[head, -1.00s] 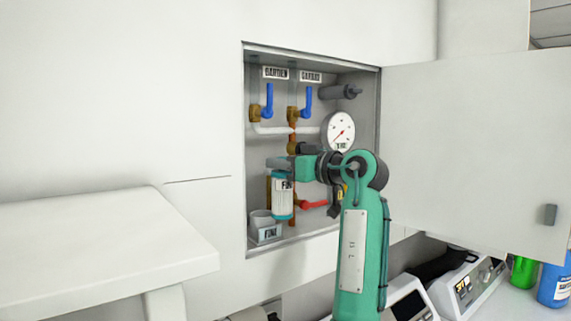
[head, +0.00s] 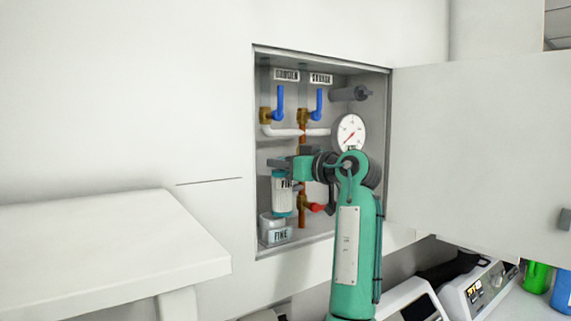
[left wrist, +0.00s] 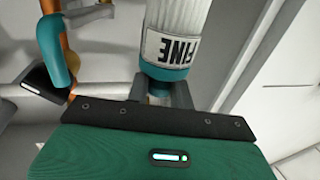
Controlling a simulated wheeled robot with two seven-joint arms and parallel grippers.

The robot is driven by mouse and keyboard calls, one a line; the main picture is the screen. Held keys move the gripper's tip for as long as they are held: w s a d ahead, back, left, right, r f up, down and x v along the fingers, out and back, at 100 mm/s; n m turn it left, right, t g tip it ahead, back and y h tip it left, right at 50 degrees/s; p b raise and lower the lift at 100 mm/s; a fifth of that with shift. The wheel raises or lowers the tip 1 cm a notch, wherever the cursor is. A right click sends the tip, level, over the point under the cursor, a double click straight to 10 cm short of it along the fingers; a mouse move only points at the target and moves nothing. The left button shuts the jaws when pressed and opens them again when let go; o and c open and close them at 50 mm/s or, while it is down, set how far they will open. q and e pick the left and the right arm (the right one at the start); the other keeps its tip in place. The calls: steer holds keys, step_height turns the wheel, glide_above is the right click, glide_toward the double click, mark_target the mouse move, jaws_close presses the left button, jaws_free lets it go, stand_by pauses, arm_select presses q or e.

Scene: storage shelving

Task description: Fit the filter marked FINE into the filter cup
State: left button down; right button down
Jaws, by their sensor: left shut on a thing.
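The white filter marked FINE (head: 282,195) hangs upright in the head view, with teal bands near its ends. My left gripper (head: 280,163) is shut on its top end and holds it inside the open wall cabinet. In the left wrist view the filter (left wrist: 176,32) shows close up, with its label upside down. The grey filter cup (head: 266,225), above a FINE label (head: 281,235), stands at the cabinet's lower left. The filter's lower end is at the cup's rim height and slightly right of its middle. Whether they touch I cannot tell. My right gripper is not in view.
Blue-handled valves (head: 280,97), a pressure gauge (head: 349,132) and a red-handled valve (head: 317,207) crowd the cabinet around my arm. The cabinet door (head: 480,160) stands open at right. A white table (head: 110,235) is at lower left.

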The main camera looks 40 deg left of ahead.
arm_select(q)
steer(key=shift+w+a+f+b, duration=0.2)
steer(key=shift+a+f+b, duration=0.55)
steer(key=shift+f, duration=0.35)
steer(key=shift+w+a+f+b, duration=0.2)
steer(key=shift+a+f+b, duration=0.6)
steer(key=shift+f, duration=0.3)
steer(key=shift+w+a+f+b, duration=0.2)
steer(key=shift+a+f+b, duration=0.4)
steer(key=shift+f+b, duration=0.4)
steer(key=shift+f, duration=0.15)
steer(key=c, duration=1.1)
jaws_free()
steer(key=shift+c, duration=0.2)
